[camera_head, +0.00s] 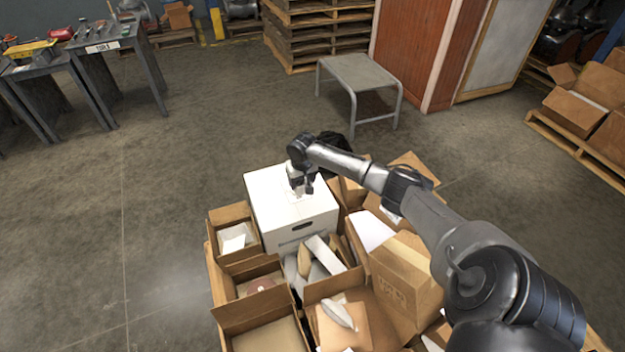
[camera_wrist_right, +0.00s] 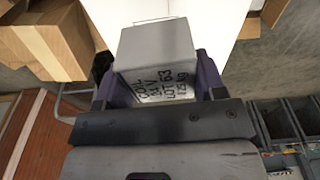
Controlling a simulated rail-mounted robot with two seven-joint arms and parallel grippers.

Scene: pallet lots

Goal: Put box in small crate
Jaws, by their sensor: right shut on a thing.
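My right gripper (camera_head: 300,187) is over the top of a large white carton (camera_head: 290,212) with a handle slot. In the right wrist view, the gripper (camera_wrist_right: 160,78) is shut on a small grey box (camera_wrist_right: 157,48) with dark printed lettering, one finger on each side. In the head view the held box is mostly hidden by the gripper, and I cannot tell whether it touches the carton. I cannot tell which container is the small crate. My left gripper is out of view.
Open cardboard boxes (camera_head: 233,217) with loose items crowd around the white carton on a pallet. A grey metal table (camera_head: 360,72) stands behind. Tool-covered tables (camera_head: 103,40) are at the far left. The floor at left is clear.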

